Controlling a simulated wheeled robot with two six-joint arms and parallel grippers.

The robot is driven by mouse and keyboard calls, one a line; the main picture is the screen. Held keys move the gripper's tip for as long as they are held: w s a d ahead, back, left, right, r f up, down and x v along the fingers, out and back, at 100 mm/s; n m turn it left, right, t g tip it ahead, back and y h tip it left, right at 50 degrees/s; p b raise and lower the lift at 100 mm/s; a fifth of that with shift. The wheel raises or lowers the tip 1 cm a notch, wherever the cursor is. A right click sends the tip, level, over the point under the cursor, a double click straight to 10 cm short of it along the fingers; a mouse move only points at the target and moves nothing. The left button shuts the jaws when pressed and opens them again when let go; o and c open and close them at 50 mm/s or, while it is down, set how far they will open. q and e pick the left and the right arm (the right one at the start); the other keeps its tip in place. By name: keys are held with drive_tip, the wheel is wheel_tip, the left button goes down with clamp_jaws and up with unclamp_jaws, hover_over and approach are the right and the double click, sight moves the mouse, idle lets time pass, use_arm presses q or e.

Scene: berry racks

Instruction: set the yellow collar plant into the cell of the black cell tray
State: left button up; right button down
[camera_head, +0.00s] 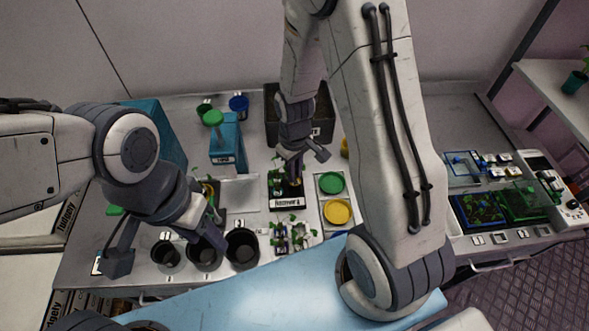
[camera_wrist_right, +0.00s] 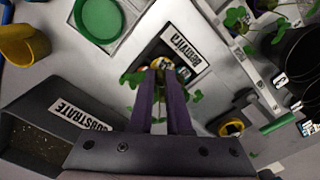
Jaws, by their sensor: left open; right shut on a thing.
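The black cell tray (camera_head: 287,204) stands mid-table with a white label; in the right wrist view the tray (camera_wrist_right: 190,72) lies just beyond my fingertips. My right gripper (camera_head: 293,172) is at the tray, shut on the yellow collar plant. In the right wrist view the fingertips (camera_wrist_right: 161,75) grip the plant (camera_wrist_right: 163,63), its green leaves spreading to both sides. The collar is over or at the tray's cell; I cannot tell whether it is seated, as the fingers hide its lower part. My left gripper (camera_head: 215,232) is open beside the black pots at the left.
Black pots (camera_head: 242,250) stand along the front left. A holder with small plants (camera_head: 291,237) is in front of the tray. Green (camera_head: 331,183) and yellow (camera_head: 338,211) round dishes lie to its right. The substrate box (camera_wrist_right: 60,118) is behind the tray.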

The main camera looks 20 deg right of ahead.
drive_tip(key=shift+f+b, duration=1.45)
drive_tip(key=shift+f, duration=0.75)
drive_tip(key=c, duration=0.8)
unclamp_jaws()
drive_tip(key=shift+r, duration=0.1)
wheel_tip(320, 180, up, 9)
drive_tip(key=p, duration=0.8)
drive_tip(key=shift+a, duration=0.1)
